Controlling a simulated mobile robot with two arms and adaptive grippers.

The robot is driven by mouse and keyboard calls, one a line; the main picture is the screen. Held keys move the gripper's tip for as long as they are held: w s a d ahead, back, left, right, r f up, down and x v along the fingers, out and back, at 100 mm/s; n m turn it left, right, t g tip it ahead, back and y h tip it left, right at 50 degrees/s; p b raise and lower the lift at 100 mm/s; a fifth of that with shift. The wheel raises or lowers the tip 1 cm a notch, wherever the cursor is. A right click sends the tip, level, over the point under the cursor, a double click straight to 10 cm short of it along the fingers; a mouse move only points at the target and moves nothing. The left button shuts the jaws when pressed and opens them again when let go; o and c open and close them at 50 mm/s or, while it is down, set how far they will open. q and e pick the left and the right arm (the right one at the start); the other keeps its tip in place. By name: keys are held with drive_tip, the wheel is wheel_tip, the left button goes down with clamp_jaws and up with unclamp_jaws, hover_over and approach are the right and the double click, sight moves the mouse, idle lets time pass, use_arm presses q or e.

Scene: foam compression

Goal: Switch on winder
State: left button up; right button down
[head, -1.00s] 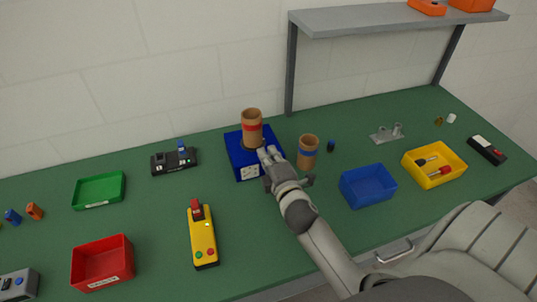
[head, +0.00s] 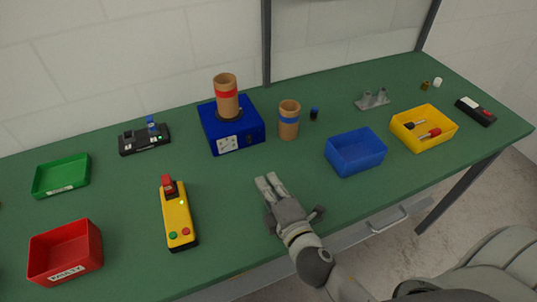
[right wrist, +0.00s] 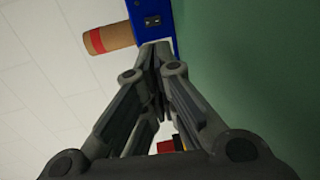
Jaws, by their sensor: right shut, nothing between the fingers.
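The winder appears to be the blue box (head: 232,135) at the back middle, with a cardboard tube with a red band (head: 227,95) upright on it. A white label with markings is on its front. In the right wrist view the blue box (right wrist: 152,22) lies beyond the fingertips, with a dark switch-like panel on one face. The red-banded tube (right wrist: 108,38) also shows there. My right gripper (head: 270,181) is shut and empty, in front of the box and apart from it. Whether the winder is on cannot be told. My left gripper is not in view.
A blue-banded tube (head: 289,120) stands right of the winder. A yellow control box (head: 178,215) with buttons is left of my gripper. A blue bin (head: 356,152), yellow bin (head: 440,138) and red bin (head: 65,250) also stand on the green table. A black device (head: 145,140) is left of the winder.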

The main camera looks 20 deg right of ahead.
idle(0.3)
drive_tip(key=shift+w, duration=0.15)
drive_tip(key=p, duration=0.3)
approach(244, 142)
drive_tip(key=w, duration=0.5)
drive_tip(key=shift+a+f, duration=0.15)
drive_tip(key=shift+f, duration=0.1)
drive_tip(key=shift+w+f, duration=0.2)
drive_tip(key=shift+w, duration=0.45)
